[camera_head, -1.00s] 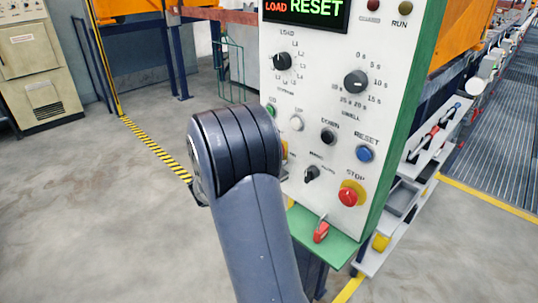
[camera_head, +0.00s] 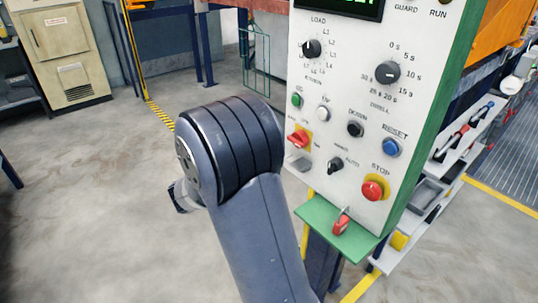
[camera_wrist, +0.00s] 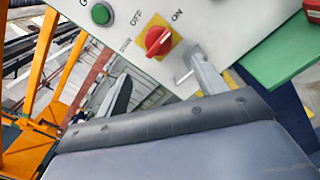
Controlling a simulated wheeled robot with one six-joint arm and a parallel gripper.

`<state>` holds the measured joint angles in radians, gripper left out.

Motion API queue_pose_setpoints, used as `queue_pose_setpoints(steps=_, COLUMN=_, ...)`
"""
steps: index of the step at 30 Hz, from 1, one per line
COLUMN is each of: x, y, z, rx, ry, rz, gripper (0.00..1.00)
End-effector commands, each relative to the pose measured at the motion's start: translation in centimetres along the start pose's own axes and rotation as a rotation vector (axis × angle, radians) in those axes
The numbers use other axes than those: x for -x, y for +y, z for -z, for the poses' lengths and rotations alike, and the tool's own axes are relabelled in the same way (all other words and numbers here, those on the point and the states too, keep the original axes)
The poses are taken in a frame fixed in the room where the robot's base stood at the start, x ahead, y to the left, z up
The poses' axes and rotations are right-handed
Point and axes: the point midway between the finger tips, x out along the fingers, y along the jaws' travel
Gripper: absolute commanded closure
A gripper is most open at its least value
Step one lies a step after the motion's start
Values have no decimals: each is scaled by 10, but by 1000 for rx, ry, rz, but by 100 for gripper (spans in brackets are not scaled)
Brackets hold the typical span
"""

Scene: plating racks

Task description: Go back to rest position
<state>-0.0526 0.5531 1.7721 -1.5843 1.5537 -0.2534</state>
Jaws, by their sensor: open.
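My gripper (camera_wrist: 163,88) is open and empty in the wrist view, its two fingers apart just below the red rotary switch (camera_wrist: 158,41) on its yellow plate. In the head view my gripper is mostly hidden behind my arm, with only a dark part showing at its left. The white control panel (camera_head: 345,95) stands to the right of my arm in the head view. The red switch also shows there (camera_head: 298,139), with a small grey piece (camera_head: 298,162) below it. A red padlock-like item (camera_head: 341,225) sits on the green ledge (camera_head: 320,226).
The panel carries a red stop button (camera_head: 373,190) and a blue reset button (camera_head: 391,147). A shelf rack (camera_head: 425,195) stands at its right. A cream cabinet (camera_head: 62,55) stands at the back left. The grey floor (camera_head: 80,210) at left is clear.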

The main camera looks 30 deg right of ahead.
Motion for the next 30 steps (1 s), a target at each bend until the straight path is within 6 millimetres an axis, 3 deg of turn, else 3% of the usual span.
queue_pose_setpoints(steps=13, x=-9, y=0, z=0, rx=-1, ry=-1, rz=1, gripper=33)
queue_pose_setpoints(steps=30, x=-100, y=2, z=0, rx=-2, ry=-1, rz=-1, gripper=33)
